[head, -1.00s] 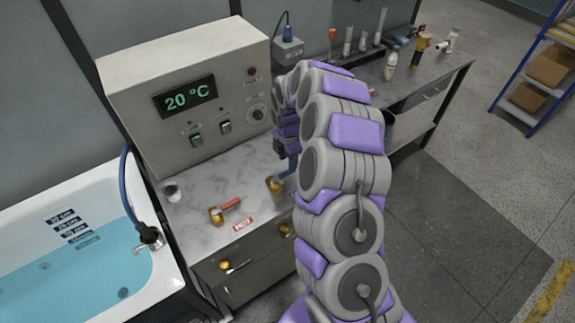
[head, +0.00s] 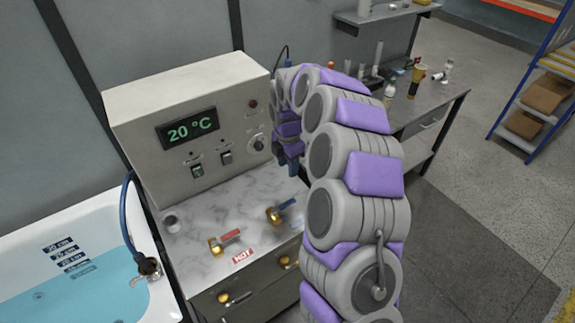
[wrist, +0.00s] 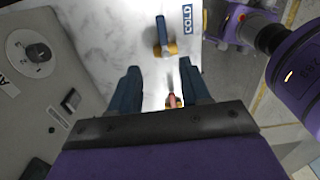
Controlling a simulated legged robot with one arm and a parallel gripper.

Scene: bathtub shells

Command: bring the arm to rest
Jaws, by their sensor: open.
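My gripper (head: 288,163) hangs at the end of my purple and grey arm, in front of the right side of the control box in the head view. In the wrist view its two dark blue fingers (wrist: 162,88) are spread apart with nothing held between them. The marble counter lies below the fingers. The blue-handled valve (head: 279,213) is on the counter below my gripper, apart from it; it also shows in the wrist view (wrist: 163,38) beside the COLD label (wrist: 187,20).
The control box (head: 185,90) with a 20 °C display stands behind the counter (head: 200,200). The red-handled valve (head: 225,240) is near the HOT label (head: 243,256). A water-filled bathtub (head: 148,300) is at left. A side table with bottles (head: 430,110) and a shelf rack (head: 505,130) are at right.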

